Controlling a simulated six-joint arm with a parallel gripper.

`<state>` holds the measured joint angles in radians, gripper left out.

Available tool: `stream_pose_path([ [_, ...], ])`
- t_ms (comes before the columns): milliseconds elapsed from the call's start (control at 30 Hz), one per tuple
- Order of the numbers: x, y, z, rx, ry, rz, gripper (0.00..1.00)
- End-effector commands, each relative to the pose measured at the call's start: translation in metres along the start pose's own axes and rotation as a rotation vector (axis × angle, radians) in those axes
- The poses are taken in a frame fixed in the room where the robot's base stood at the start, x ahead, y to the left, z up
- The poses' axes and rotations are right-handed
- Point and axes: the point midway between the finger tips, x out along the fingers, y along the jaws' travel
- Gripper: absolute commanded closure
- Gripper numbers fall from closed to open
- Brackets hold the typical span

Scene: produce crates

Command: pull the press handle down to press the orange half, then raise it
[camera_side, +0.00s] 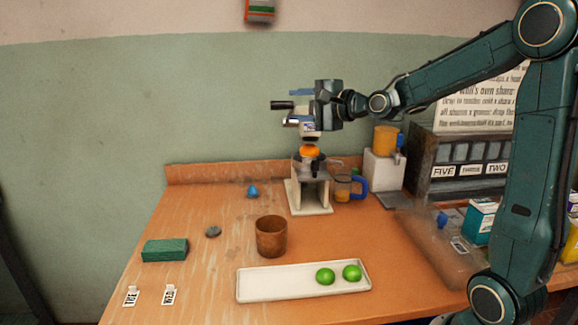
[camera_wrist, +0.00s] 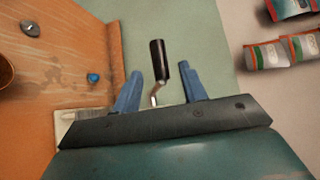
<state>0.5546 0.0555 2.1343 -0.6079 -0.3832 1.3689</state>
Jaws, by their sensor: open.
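The press (camera_side: 310,208) is a pale stand at the back of the table. An orange half (camera_side: 310,151) sits on top of it, under the pressing head. The press handle (camera_side: 283,105) is raised, with a black grip pointing left. My gripper (camera_side: 299,93) is at the handle's height, its blue fingers beside the grip. In the wrist view, the black handle grip (camera_wrist: 158,60) and its metal rod lie between the two open fingers of my gripper (camera_wrist: 160,72), with a gap on each side. The orange half is hidden in the wrist view.
A jug with a blue handle (camera_side: 342,190) stands right of the press. A brown cup (camera_side: 271,241) and a white tray (camera_side: 270,286) with two limes (camera_side: 325,277) are in front. A green block (camera_side: 165,250) lies left. A dispenser (camera_side: 383,172) stands behind right.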

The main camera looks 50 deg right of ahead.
Motion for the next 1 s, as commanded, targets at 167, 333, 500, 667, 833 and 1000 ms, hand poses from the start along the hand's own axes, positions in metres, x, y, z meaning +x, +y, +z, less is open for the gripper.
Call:
stream_pose_path([
  [167,0.027,0.001,0.001,0.0,-0.003,0.001,0.58],
  [333,0.049,0.001,0.001,0.001,-0.002,0.001,0.58],
  [500,0.065,0.0,0.001,0.0,-0.002,0.001,0.58],
  [667,0.072,0.0,0.001,0.0,-0.001,0.0,0.58],
  [833,0.074,0.0,0.001,0.0,-0.001,0.0,0.58],
  [1000,0.073,0.0,0.001,0.0,0.0,0.0,0.6],
])
